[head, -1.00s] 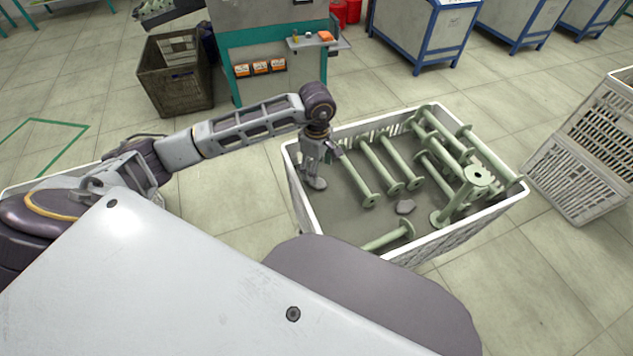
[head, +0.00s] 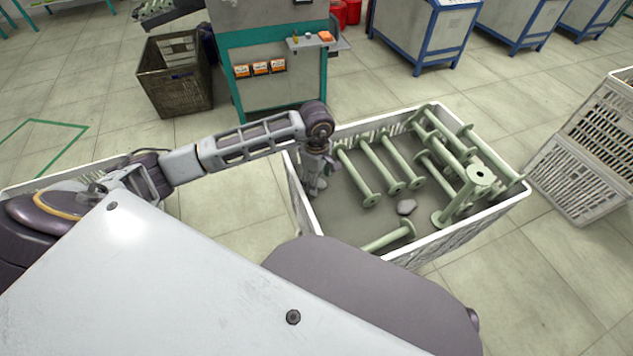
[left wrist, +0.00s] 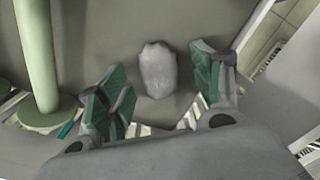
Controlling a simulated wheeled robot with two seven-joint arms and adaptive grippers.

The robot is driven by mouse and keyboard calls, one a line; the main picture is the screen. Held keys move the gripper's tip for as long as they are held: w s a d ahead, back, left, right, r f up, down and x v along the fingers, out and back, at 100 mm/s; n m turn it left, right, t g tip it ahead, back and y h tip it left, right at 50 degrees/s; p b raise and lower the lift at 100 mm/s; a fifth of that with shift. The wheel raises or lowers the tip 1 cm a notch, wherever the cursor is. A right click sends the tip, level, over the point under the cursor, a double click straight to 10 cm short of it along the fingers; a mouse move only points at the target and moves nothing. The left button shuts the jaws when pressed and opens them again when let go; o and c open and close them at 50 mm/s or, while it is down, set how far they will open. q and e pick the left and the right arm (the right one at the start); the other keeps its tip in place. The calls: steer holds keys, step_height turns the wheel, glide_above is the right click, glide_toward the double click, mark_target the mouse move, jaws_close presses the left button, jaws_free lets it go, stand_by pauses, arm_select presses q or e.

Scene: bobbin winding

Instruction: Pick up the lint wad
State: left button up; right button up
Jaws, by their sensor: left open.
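A pale grey lint wad (left wrist: 157,68) lies on the floor of the white crate (head: 453,235), ahead of and between the spread fingers of my left gripper (left wrist: 157,95) in the left wrist view. The fingers have green pads, are open and do not touch the wad. In the head view my left gripper (head: 315,172) points down inside the crate's left end. A grey lump beside its fingertips (head: 320,185) is partly hidden there and appears to be this wad. My right gripper is not in view.
Several green bobbins lie in the crate; the nearest bobbin (head: 357,178) is just right of my gripper and shows in the left wrist view (left wrist: 37,60). The crate's left wall is close to the gripper. A stacked white crate (head: 580,150) stands at right.

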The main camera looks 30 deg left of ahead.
arm_select(q)
steer(key=c, duration=0.8)
steer(key=shift+r, duration=0.1)
steer(key=shift+r, duration=0.6)
step_height(320, 180, up, 7)
steer(key=shift+f+p, duration=0.1)
steer(key=shift+p, duration=0.6)
steer(key=shift+r, duration=0.9)
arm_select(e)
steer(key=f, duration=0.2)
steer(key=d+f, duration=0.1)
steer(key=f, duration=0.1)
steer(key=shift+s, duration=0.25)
